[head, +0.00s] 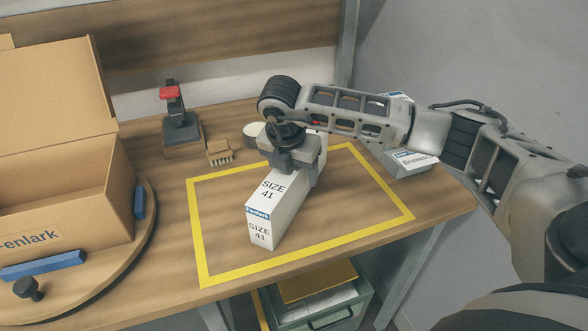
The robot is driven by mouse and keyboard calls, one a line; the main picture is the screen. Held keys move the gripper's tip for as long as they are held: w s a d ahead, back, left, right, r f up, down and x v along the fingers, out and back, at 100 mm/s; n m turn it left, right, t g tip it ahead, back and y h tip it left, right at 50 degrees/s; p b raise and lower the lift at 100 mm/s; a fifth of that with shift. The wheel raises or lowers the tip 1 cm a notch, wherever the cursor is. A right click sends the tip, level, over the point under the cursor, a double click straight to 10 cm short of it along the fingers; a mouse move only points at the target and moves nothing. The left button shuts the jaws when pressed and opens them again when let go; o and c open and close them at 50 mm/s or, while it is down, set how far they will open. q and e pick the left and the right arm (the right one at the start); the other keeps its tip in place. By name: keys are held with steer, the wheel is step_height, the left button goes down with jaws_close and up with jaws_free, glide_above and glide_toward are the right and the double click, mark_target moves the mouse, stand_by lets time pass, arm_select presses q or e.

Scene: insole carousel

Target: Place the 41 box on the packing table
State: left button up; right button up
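The 41 box (272,208) is a long white carton with a blue Fenlark label and "SIZE 41" on its top and near end. It is upright inside the yellow outline on the wooden packing table (350,215). I cannot tell whether its base touches the table or is just above it. My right gripper (294,163) comes from above and is shut on the box toward its far end, with a finger showing on its right side. The arm hides part of the box's far end. My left gripper is not in view.
An open cardboard Fenlark box (60,215) stands on a round turntable (110,270) at left. A red-topped tool (178,120), a brush (219,152) and a round tin (253,132) are behind the outline. A grey labelled box (408,165) is at right. A crate (322,305) is below.

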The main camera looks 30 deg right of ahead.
steer(key=shift+a+r+b, duration=0.15)
steer(key=shift+r+b, duration=0.15)
steer(key=shift+r, duration=0.25)
steer(key=b+v, duration=0.1)
steer(key=v, duration=0.8)
steer(key=shift+s+r, duration=0.1)
steer(key=shift+r, duration=0.35)
steer(key=shift+s+a+r, duration=0.1)
steer(key=shift+s+r, duration=0.05)
steer(key=shift+r, duration=0.4)
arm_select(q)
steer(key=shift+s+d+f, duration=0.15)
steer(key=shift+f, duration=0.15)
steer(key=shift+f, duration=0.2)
